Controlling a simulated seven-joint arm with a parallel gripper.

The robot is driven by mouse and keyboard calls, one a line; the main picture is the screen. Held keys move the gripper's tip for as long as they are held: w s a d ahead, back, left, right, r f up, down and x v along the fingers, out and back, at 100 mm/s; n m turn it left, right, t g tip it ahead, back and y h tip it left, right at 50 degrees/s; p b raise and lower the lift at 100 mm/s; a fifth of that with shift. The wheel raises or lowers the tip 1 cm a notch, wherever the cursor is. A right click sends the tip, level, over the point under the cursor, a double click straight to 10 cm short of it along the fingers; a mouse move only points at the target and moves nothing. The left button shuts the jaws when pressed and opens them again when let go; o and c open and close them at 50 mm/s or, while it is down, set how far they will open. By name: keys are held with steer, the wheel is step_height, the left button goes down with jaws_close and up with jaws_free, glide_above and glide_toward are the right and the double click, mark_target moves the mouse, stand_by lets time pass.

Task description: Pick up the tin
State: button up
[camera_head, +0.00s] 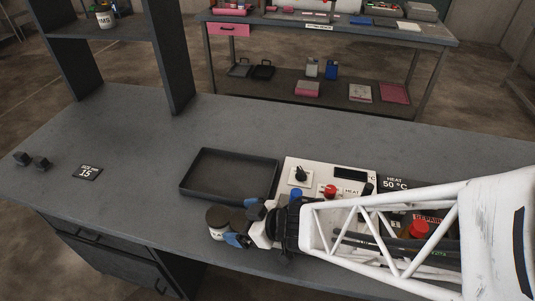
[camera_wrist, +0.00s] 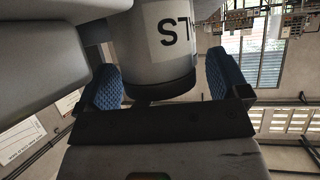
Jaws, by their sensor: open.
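A tin (camera_wrist: 165,55) with a white label showing part of its lettering stands between my fingers in the wrist view. My gripper (camera_wrist: 165,85) is open, with one blue pad on each side of the tin; I cannot tell whether either pad touches it.
A black tray (camera_head: 228,174) lies just behind the tins. A white control panel (camera_head: 330,176) with knobs is right of it, partly behind my arm. A dark number sign (camera_head: 88,173) and small black weights (camera_head: 31,161) lie at the left. The table's left middle is clear.

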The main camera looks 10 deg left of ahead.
steer(key=shift+c, duration=0.2)
stand_by(0.3)
steer(key=c, duration=1)
steer(key=shift+d+r, duration=0.1)
steer(key=shift+c, duration=0.2)
steer(key=shift+s+d+r, duration=0.4)
steer(key=shift+s+r, duration=0.05)
steer(key=shift+r, duration=0.15)
steer(key=s+d+r, duration=0.4)
steer(key=s+d, duration=0.1)
steer(key=shift+s+d+r, duration=0.15)
steer(key=shift+s+d, duration=0.25)
steer(key=shift+d+r, duration=0.1)
steer(key=shift+s+d+r, duration=0.55)
steer(key=shift+s+d, duration=0.2)
steer(key=shift+s+d+r, duration=0.5)
steer(key=shift+s+d, duration=0.2)
steer(key=shift+s, duration=0.05)
